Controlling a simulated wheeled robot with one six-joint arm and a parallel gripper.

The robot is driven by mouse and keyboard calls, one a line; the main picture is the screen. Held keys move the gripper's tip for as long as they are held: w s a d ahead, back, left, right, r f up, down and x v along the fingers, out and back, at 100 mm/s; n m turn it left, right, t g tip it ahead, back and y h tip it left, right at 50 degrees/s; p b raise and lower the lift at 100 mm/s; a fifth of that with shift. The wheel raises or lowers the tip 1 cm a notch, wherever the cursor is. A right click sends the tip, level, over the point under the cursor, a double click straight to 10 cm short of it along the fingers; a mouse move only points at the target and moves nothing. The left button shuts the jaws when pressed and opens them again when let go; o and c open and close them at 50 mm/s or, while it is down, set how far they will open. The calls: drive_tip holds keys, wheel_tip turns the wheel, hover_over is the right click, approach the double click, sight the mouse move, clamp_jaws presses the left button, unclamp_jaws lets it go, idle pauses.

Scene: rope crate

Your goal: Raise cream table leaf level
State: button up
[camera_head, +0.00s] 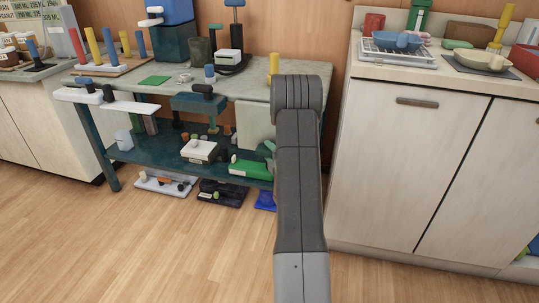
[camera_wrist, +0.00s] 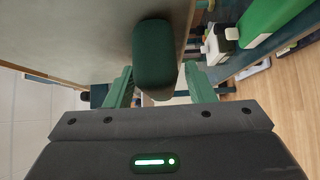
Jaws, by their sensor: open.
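The cream table leaf (camera_head: 256,124) hangs down at the front right of the workbench in the head view, partly hidden behind my arm. In the wrist view a broad grey-beige panel, seemingly the leaf (camera_wrist: 75,35), fills the upper left. A dark green rounded block (camera_wrist: 153,50), like a handle, stands out against this panel. My gripper (camera_wrist: 159,70) is open, with its green fingers on either side of the block's near end. A small gap shows on the right; I cannot tell whether the left finger touches. In the head view the gripper is mostly hidden by my arm.
The workbench top (camera_head: 245,84) holds pegs and tools. Its lower shelf (camera_head: 160,150) carries a white box (camera_head: 200,151) and a green case (camera_head: 250,169). A cream cabinet (camera_head: 405,160) stands close on the right.

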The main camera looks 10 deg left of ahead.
drive_tip(key=shift+w+a, duration=0.15)
drive_tip(key=shift+w, duration=0.05)
clamp_jaws()
drive_tip(key=shift+s, duration=0.1)
